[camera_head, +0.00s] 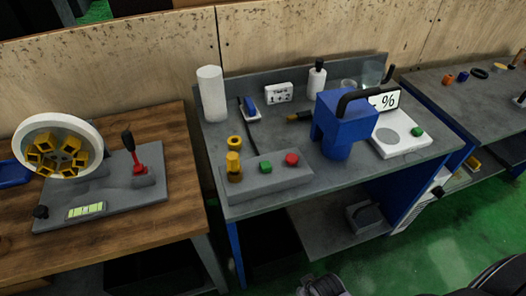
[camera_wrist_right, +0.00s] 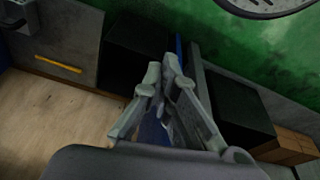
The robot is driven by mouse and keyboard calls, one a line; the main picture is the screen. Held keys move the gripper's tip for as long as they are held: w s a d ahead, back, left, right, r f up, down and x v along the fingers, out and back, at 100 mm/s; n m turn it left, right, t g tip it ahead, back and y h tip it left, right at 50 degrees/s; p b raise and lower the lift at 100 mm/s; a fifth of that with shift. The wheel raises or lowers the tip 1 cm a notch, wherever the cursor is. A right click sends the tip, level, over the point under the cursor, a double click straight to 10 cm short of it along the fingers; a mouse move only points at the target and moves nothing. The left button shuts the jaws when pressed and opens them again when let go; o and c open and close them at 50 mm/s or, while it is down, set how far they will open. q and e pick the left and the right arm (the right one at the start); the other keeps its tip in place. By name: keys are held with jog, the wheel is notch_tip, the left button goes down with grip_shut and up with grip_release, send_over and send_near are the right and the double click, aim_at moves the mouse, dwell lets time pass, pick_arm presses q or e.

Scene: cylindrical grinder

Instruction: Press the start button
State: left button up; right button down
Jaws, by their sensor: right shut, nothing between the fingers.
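A grey control box (camera_head: 268,184) sits on the front left of the middle grey bench in the head view. It carries a green button (camera_head: 266,167), a red button (camera_head: 292,160) to its right and a stacked yellow piece (camera_head: 233,166) to its left. No label on the buttons is readable, so I cannot tell by text which one is start. My right gripper (camera_wrist_right: 163,75) shows in the right wrist view, shut and empty, its fingertips close together, away from the buttons. My left gripper is not in view.
A blue machine (camera_head: 343,125) with a black handle stands right of the control box. A white unit (camera_head: 400,137) with another green button is beyond it. A wooden table (camera_head: 120,238) with a lever panel (camera_head: 110,197) is at left.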

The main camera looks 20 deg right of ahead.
jog(key=w+a+r+n+t+y+p, duration=0.1)
jog(key=w+a+r+n+p, duration=0.3)
jog(key=r, duration=0.6)
jog(key=w+a+r+n+t+y+p, duration=0.1)
jog(key=w+r, duration=0.4)
jog(key=r, duration=0.5)
jog(key=w+a+r+n+t+y+p, duration=0.1)
jog(key=w+a+r+n+y+p, duration=0.3)
jog(key=r, duration=0.6)
pick_arm(q)
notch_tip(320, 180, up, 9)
jog(key=b, duration=0.1)
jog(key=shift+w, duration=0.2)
pick_arm(e)
notch_tip(320, 180, up, 9)
jog(key=n+t, duration=0.1)
jog(key=n, duration=0.5)
send_over(265, 167)
jog(key=shift+w, duration=0.1)
notch_tip(265, 167, down, 8)
jog(key=b, duration=0.6)
jog(key=shift+r, duration=0.25)
pick_arm(q)
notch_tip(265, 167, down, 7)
jog(key=b, duration=0.1)
pick_arm(e)
jog(key=shift+f, duration=0.7)
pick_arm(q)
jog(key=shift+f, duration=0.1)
